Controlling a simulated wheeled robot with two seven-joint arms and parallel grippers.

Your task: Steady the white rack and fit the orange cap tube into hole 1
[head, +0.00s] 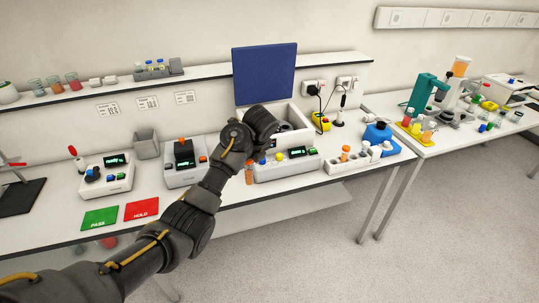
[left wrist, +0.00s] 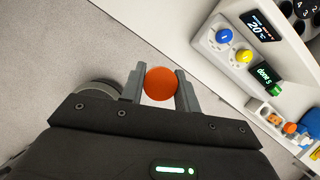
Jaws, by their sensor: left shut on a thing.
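The orange cap tube (head: 249,175) hangs upright from my left gripper in the head view, in front of the white incubator-like box. In the left wrist view its round orange cap (left wrist: 160,84) sits between the two grey fingers of my left gripper (left wrist: 160,92), which is shut on it. Pale floor shows below it. The white rack (head: 338,168) stands on the bench to the right, apart from the gripper. Another orange-capped tube (head: 345,151) stands in it, and dark open holes show. Hole numbers are too small to read. My right gripper is not in view.
The white box with a raised blue lid (head: 265,73) and coloured knobs stands behind my gripper. A blue bottle-like thing (head: 378,133) stands behind the rack's right end. Green PASS (head: 100,218) and red HOLD (head: 141,209) mats lie at left.

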